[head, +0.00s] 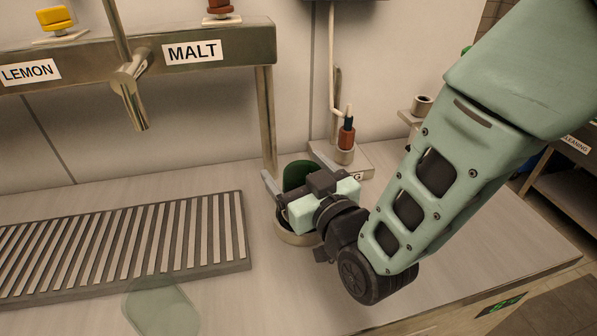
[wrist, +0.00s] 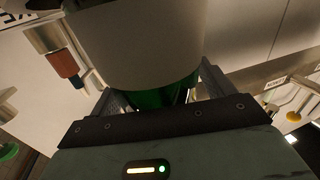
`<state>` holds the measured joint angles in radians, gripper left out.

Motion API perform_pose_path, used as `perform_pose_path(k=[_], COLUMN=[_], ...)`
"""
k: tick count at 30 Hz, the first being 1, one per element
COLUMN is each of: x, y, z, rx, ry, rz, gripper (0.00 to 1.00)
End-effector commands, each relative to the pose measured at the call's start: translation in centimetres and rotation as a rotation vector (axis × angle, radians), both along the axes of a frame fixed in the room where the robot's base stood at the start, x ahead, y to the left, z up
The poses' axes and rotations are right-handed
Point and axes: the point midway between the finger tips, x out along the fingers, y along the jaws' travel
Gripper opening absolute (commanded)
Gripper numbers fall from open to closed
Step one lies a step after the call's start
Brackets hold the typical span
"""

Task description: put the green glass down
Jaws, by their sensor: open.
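The dark green glass (head: 297,174) shows behind my gripper (head: 296,172) in the head view, between its two spread fingers. My gripper is open around it. Its lower part is hidden by my gripper. In the wrist view, green glass (wrist: 160,98) shows between the open fingers of my gripper (wrist: 160,92), partly covered by a large pale round body (wrist: 140,45). A pale round rim (head: 290,238) shows below my gripper in the head view. I cannot tell whether the glass rests on it.
A slatted drain tray (head: 120,250) lies left on the counter (head: 240,305). A translucent pale green patch (head: 160,305) is at its front. A tap (head: 132,90) hangs above. The front middle of the counter is clear.

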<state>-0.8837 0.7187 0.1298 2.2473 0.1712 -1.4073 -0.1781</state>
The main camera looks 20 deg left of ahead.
Motion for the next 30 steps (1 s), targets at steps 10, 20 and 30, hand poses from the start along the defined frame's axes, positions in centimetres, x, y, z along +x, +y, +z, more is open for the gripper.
perform_pose_path(k=[10,20,30], x=[-2.5,-6.4,-7.1], y=[-2.5,-6.7,-7.5], z=[0.1,0.8,0.8], rx=[-0.002,-0.003,-0.004], ry=[0.001,0.003,0.004], rz=[0.002,0.001,-0.002], gripper=[0.81,0.81,0.81])
